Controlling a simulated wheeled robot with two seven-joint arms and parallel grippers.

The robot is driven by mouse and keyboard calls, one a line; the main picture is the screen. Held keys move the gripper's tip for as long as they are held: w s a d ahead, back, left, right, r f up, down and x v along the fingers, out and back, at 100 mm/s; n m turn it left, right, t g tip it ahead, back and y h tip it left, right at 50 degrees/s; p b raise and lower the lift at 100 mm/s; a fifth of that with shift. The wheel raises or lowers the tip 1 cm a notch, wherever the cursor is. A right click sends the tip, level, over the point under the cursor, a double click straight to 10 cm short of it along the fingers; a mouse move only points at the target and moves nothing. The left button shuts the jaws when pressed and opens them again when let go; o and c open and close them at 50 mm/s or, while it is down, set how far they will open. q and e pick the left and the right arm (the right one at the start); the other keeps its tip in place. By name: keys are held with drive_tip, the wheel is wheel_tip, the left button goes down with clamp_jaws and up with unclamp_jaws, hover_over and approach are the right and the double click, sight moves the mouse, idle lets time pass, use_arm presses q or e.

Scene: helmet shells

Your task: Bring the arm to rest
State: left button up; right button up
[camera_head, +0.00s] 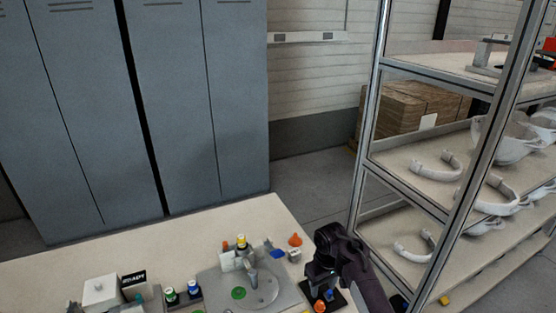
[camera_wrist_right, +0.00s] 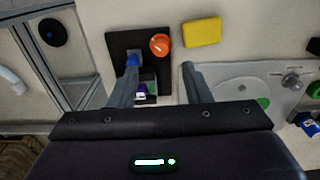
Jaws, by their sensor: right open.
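My right gripper (camera_head: 322,272) is at the right end of the workbench (camera_head: 130,252) in the head view, with its dark arm reaching in from the lower right. In the right wrist view the gripper (camera_wrist_right: 160,80) has its two grey fingers wide apart, and no held object shows between them. Beyond the fingers is a black plate (camera_wrist_right: 117,42) with an orange knob (camera_wrist_right: 160,44) and a blue piece (camera_wrist_right: 132,61). A small white, purple and green item shows between the fingers; I cannot tell whether they touch it. My left gripper is not in view.
A metal fixture with a round disc (camera_head: 262,290) stands on the bench beside the gripper. A yellow block (camera_wrist_right: 202,32) lies near the black plate. A shelf rack (camera_head: 372,120) with white helmet shells (camera_head: 508,138) stands close on the right. Grey lockers (camera_head: 170,100) stand behind.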

drive_tip(key=s+d+f+m+t, duration=0.1)
drive_tip(key=s+d+f, duration=0.1)
drive_tip(key=s, duration=0.5)
drive_tip(key=s+r+t, duration=0.1)
drive_tip(key=s+r, duration=0.3)
drive_tip(key=s, duration=0.3)
drive_tip(key=s+r+m+t, duration=0.1)
drive_tip(key=s+r, duration=0.3)
drive_tip(key=s, duration=0.3)
drive_tip(key=s+r+t, duration=0.1)
drive_tip(key=s+r, duration=0.3)
drive_tip(key=s, duration=0.4)
wheel_tip(320, 180, down, 34)
drive_tip(key=s+g+b, duration=0.1)
drive_tip(key=g+b, duration=0.1)
drive_tip(key=b, duration=0.2)
drive_tip(key=s+d+f+g+b, duration=0.1)
drive_tip(key=s+d+f+b, duration=0.2)
drive_tip(key=s+f, duration=1.7)
drive_tip(key=shift+d+f, duration=0.3)
drive_tip(key=shift+f, duration=0.6)
